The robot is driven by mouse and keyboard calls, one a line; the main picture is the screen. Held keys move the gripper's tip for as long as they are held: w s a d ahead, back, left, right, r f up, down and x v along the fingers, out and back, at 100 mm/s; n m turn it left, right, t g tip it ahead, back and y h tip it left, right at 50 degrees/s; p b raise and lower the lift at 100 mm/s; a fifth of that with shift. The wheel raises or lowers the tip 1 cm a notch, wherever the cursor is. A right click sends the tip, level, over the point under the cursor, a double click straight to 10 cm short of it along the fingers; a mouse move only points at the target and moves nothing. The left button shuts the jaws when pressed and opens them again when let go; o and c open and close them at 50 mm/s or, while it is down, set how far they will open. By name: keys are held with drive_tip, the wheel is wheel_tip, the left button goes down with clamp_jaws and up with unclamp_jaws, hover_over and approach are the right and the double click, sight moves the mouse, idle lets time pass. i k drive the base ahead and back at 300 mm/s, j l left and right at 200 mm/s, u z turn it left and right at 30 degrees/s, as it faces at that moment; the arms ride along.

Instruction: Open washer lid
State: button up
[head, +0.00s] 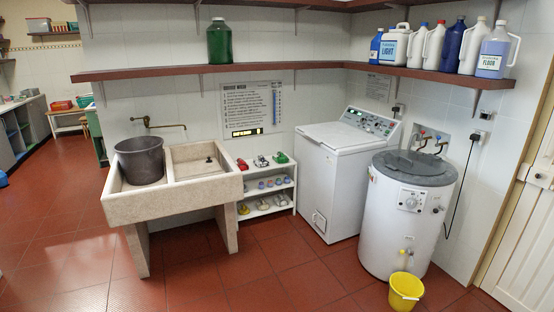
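A white top-loading washer (335,185) stands against the back wall, right of the middle of the head view. Its flat white lid (342,138) lies closed on top, with a sloped control panel (372,122) behind it. A round white drum machine (405,215) with a grey round lid (414,167) stands to its right; that lid is shut too. My gripper is not in this view.
A stone sink (175,205) with a dark bucket (140,160) stands left. A low white shelf (268,210) fills the gap beside the washer. A yellow bucket (405,291) sits before the round machine. Red floor (265,292) is clear in front. A bottle shelf (430,74) runs above.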

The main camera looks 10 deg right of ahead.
sight(337, 135)
drive_tip(key=i+z, duration=0.4)
drive_tip(key=i, duration=1.55)
drive_tip(key=i+u, duration=0.15)
drive_tip(key=i, duration=0.35)
drive_tip(key=i+l+u, duration=0.1)
drive_tip(key=i, duration=0.4)
drive_tip(key=i+l+u, duration=0.15)
drive_tip(key=i, duration=0.35)
drive_tip(key=i+l+u, duration=0.15)
drive_tip(key=i+l, duration=0.2)
drive_tip(key=i, duration=0.15)
drive_tip(key=i+l+u, duration=0.9)
drive_tip(key=i, duration=0.1)
